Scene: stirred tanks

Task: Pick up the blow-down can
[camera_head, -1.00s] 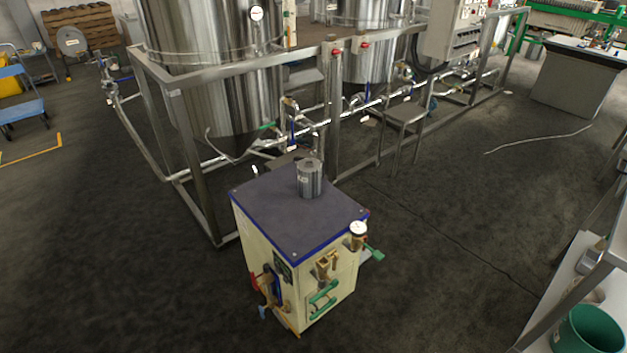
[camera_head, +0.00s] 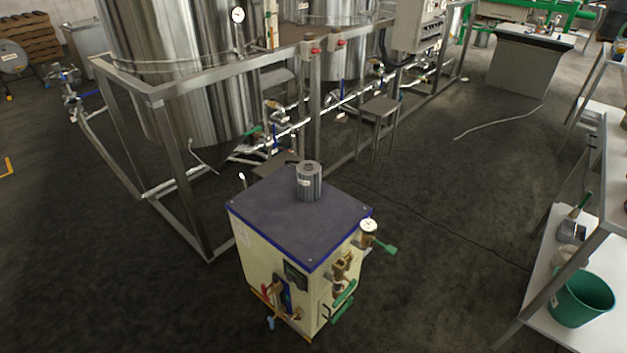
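A grey metal can-like cylinder (camera_head: 309,184) with a small pale label stands upright on the dark top of a cream boiler cabinet (camera_head: 262,258). It looks most like the blow-down can, but no readable marking confirms this. Nothing touches it from the sides. Neither of my grippers shows in the head view.
The cabinet carries a pressure gauge (camera_head: 368,226), brass fittings and green-handled valves. A steel frame (camera_head: 190,205) around tall tanks (camera_head: 180,70) stands close behind it. A shelf unit (camera_head: 540,285) borders the right. Floor between cabinet and shelf is clear except for a thin dark line.

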